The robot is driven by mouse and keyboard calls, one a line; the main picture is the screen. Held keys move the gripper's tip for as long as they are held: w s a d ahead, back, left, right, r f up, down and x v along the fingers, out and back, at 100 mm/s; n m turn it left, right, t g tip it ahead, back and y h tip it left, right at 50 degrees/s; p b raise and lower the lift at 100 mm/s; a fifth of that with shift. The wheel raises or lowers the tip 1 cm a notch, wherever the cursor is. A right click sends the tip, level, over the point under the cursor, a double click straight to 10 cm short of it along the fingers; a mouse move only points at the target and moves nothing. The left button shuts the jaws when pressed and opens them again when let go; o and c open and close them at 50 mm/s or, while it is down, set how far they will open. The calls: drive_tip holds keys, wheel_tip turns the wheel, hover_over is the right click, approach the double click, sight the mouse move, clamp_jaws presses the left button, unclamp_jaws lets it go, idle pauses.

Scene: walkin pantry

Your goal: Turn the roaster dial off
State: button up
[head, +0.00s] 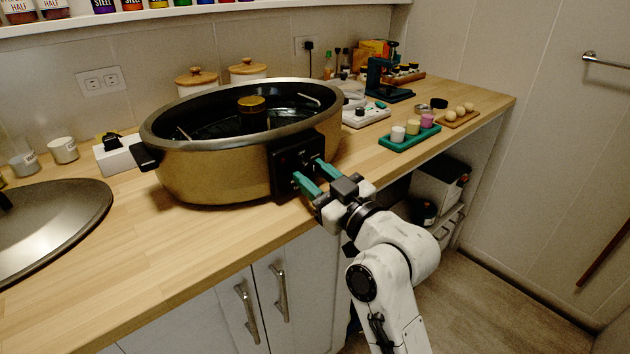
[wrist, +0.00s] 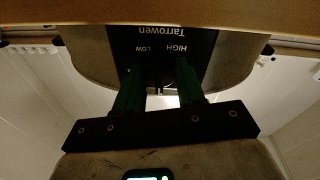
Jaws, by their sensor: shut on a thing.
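The dial's pointer setting is too dark to read.
A jar with a gold lid (head: 251,104) stands in the roaster pan. The roaster's lid (head: 50,228) lies on the counter at left. A green tray (head: 408,138) with small cups is to the right. Cabinet handles (head: 280,292) stick out below the counter.

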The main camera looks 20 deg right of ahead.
idle(0.3)
drive_tip(key=o, duration=1)
drive_tip(key=shift+o, duration=0.2)
drive_tip(key=shift+s, duration=0.1)
drive_tip(key=v, duration=1)
drive_tip(key=shift+s+f, duration=0.15)
drive_tip(key=shift+s, duration=0.15)
drive_tip(key=shift+d, duration=0.1)
drive_tip(key=s+d+f+m+g+h, duration=0.15)
drive_tip(key=s+f+g, duration=0.55)
drive_tip(key=f, duration=0.7)
drive_tip(key=s+d+f+m+g+h, duration=0.15)
drive_tip(key=s+f+g, duration=0.5)
drive_tip(key=f, duration=0.65)
drive_tip(key=s+d+f+m+g+h, duration=0.1)
drive_tip(key=s+f+m+g, duration=0.15)
drive_tip(key=s, duration=0.45)
drive_tip(key=s+d+f+m+g+h, duration=0.1)
drive_tip(key=s+f, duration=0.3)
drive_tip(key=s, duration=0.4)
wheel_tip(320, 180, up, 14)
drive_tip(key=p, duration=1.2)
drive_tip(key=shift+w+f+p, duration=0.2)
drive_tip(key=shift+p, duration=0.15)
